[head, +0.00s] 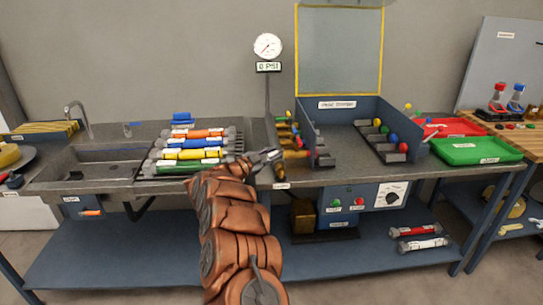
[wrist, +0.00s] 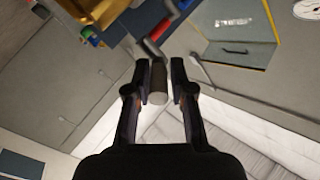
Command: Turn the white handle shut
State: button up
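My gripper (head: 274,154) reaches over the bench's front edge, just left of the brass fittings (head: 284,133). In the wrist view my gripper (wrist: 159,80) has its two fingers apart, one on each side of a grey-brown cylinder (wrist: 158,88). A narrow gap seems to show beside it, so I see no firm grip. A dark elbow and a red piece (wrist: 158,31) lie beyond the cylinder. I cannot pick out a clearly white handle in either view; the cylinder may be it, in shade.
The gauge (head: 268,46) stands behind, above a "0 PSI" display (head: 269,67). Coloured tubes (head: 188,153) lie left of my arm. A blue-walled station (head: 310,130) stands right. A green tray (head: 474,151) and red tray (head: 449,127) sit farther right.

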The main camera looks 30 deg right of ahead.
jog(key=shift+o, duration=1.4)
jog(key=shift+f, duration=0.1)
jog(key=shift+a, duration=0.2)
jog(key=v, duration=1.1)
jog(key=shift+s+a, duration=0.2)
jog(key=shift+a, duration=0.15)
